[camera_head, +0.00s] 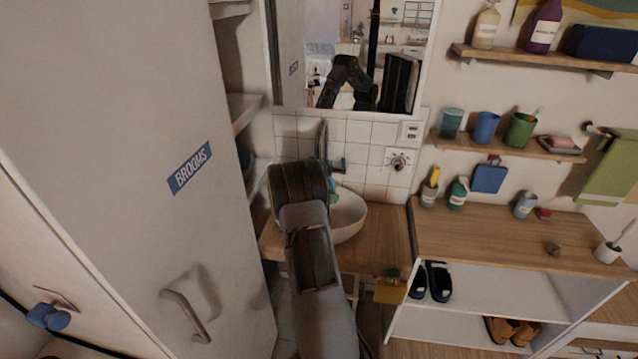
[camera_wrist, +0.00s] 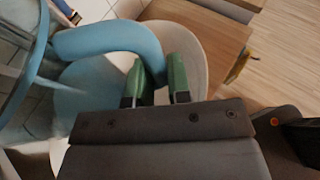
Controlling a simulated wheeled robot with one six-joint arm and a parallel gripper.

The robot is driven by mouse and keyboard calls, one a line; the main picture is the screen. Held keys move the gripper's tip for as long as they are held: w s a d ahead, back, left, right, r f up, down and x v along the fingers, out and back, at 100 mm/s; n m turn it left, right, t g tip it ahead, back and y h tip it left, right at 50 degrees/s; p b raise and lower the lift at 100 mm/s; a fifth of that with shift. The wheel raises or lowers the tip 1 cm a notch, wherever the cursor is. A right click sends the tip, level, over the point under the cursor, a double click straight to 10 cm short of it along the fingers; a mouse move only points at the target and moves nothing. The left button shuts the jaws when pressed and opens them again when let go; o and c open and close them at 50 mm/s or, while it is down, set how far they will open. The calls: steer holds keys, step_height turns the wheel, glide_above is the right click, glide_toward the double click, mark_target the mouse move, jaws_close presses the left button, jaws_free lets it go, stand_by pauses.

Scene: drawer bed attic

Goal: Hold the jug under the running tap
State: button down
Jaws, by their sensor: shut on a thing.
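The blue jug fills the left of the wrist view, with its thick curved handle (camera_wrist: 105,40) reaching toward my gripper (camera_wrist: 157,78). The two green fingertips are shut on that handle, one on each side. In the head view only a small teal patch of the jug (camera_head: 333,190) shows beside my arm, which hides the rest and my gripper. The tap (camera_head: 322,140) rises behind my arm at the tiled wall. The white basin (camera_head: 348,222) sits below it and also shows in the wrist view (camera_wrist: 196,40). I cannot tell whether water runs into the jug.
The wooden counter (camera_head: 385,240) holds the basin. A tall cabinet door marked BROOMS (camera_head: 130,130) stands close on the left. A low shelf unit (camera_head: 480,235) with bottles and shoes is on the right. Wall shelves (camera_head: 510,145) hold cups above it. A mirror (camera_head: 350,60) hangs above the tap.

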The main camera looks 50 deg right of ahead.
steer(key=shift+a, duration=0.1)
steer(key=s+a, duration=0.4)
steer(key=a, duration=0.2)
steer(key=shift+a, duration=0.25)
steer(key=s+a+r, duration=0.1)
steer(key=s+a, duration=0.4)
steer(key=a, duration=0.3)
stand_by(0.5)
stand_by(0.5)
